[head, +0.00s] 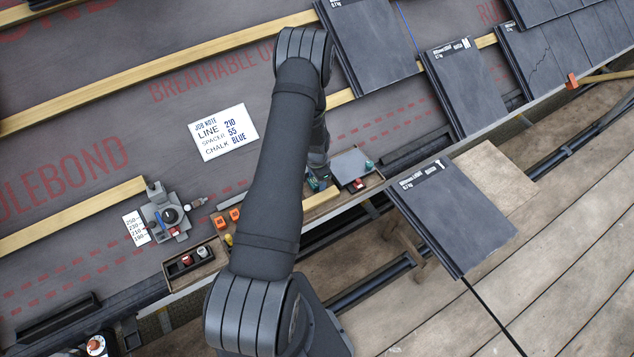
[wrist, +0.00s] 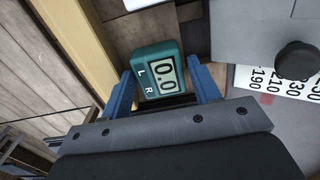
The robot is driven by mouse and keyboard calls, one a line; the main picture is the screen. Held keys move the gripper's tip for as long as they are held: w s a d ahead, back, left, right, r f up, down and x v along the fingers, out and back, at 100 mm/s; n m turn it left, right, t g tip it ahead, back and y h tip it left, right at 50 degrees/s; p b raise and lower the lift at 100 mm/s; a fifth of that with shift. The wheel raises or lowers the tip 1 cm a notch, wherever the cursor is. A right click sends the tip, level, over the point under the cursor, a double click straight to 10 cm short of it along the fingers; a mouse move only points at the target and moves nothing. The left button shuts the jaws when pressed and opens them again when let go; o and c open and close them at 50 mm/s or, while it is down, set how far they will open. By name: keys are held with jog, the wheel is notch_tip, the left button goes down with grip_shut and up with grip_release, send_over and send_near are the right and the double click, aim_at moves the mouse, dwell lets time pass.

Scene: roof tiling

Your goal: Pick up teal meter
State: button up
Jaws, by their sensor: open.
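The teal meter (wrist: 158,72) is a small box with a pale display reading 0.0 and the letters L and R. It shows in the wrist view between the two blue fingers of my gripper (wrist: 163,84). My gripper is open, with a finger on either side of the meter and a narrow gap showing at each side. In the head view my forearm hides most of the gripper, and a small teal patch shows just beside its end; I cannot tell how much of it is the meter.
A tray (head: 168,277) holds small items. A grey plate (head: 352,164) lies right of my gripper. Wooden battens (head: 150,82) and slates (head: 452,215) lie around.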

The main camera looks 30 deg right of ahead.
jog(key=shift+f, duration=0.2)
jog(key=c, duration=0.8)
jog(key=shift+r, duration=0.15)
